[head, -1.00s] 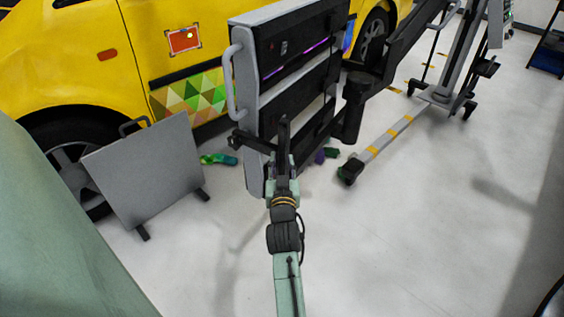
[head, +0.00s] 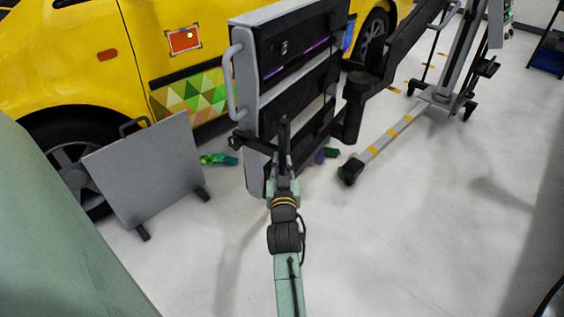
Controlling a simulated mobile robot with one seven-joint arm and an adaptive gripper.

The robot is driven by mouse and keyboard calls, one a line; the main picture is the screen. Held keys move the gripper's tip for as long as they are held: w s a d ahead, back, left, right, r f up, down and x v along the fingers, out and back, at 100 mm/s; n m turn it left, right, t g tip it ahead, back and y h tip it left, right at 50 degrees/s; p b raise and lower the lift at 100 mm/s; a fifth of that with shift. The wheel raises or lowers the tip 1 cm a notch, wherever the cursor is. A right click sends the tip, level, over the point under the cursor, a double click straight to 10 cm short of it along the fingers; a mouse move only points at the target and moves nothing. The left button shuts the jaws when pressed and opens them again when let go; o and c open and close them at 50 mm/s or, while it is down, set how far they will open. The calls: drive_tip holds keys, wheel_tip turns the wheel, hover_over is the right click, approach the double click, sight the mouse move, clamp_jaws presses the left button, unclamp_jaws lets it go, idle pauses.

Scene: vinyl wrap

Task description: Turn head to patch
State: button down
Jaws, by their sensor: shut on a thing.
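The lamp head (head: 295,75) is a tall grey and black panel with thin purple strips and a grey side handle (head: 237,85). It hangs upright on a dark arm (head: 405,45) in front of the yellow car (head: 60,60), angled to the car's side. A small red-orange patch (head: 184,39) in a pale frame is on the car, left of the head. My gripper (head: 284,150) is at the head's lower front and shut on a dark bar (head: 250,143) there. The fingers partly hide the grip.
A grey board on black feet (head: 150,170) stands at left by the front wheel. The wheeled stand base (head: 395,135) with yellow bands lies to the right. Green scraps (head: 218,159) lie on the floor behind. The floor at front right is clear.

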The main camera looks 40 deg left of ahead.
drive_tip(key=d+p, duration=0.1)
drive_tip(key=d, duration=0.2)
drive_tip(key=shift+w, duration=0.1)
drive_tip(key=c, duration=1.5)
unclamp_jaws()
drive_tip(key=shift+v, duration=3.8)
